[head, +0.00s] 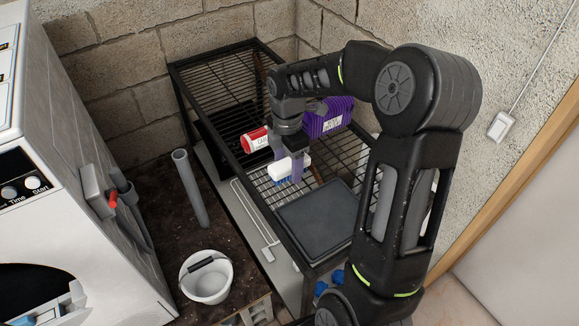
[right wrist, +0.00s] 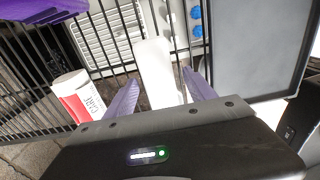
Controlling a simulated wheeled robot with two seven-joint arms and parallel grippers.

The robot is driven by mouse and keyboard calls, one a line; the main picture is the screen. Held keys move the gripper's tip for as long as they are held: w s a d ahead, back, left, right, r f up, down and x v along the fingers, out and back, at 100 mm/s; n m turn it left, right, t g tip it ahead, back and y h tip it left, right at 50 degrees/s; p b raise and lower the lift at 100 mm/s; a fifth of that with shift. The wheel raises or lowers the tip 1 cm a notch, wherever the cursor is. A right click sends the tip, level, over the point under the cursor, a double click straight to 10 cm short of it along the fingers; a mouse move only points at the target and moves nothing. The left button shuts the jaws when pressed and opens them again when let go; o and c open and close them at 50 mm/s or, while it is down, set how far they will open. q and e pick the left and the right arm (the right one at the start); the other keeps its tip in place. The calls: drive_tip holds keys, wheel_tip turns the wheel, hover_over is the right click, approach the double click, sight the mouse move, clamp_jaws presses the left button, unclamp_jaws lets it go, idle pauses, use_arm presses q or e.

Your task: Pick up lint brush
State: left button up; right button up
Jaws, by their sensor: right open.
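A white brush-like item with some blue under it (head: 282,168), which I take for the lint brush, is at the wire rack's top. In the right wrist view its long white body (right wrist: 158,70) reaches between the fingers. My right gripper (head: 289,172) is open, pointing down, with its purple-grey fingers around the item. The right wrist view shows a finger on each side (right wrist: 162,92), with visible gaps; I cannot tell whether either touches. The gripper hides part of the item in the head view. My left gripper is not in view.
The black wire rack (head: 215,80) holds a red-and-white container (head: 256,139), a purple package (head: 330,116) and a dark grey flat tray (head: 318,220) close to the gripper. A white bucket (head: 207,277) and grey pipe (head: 190,187) stand left, beside a white washing machine (head: 85,225).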

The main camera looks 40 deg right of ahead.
drive_tip(key=shift+c, duration=0.2)
clamp_jaws()
idle(0.5)
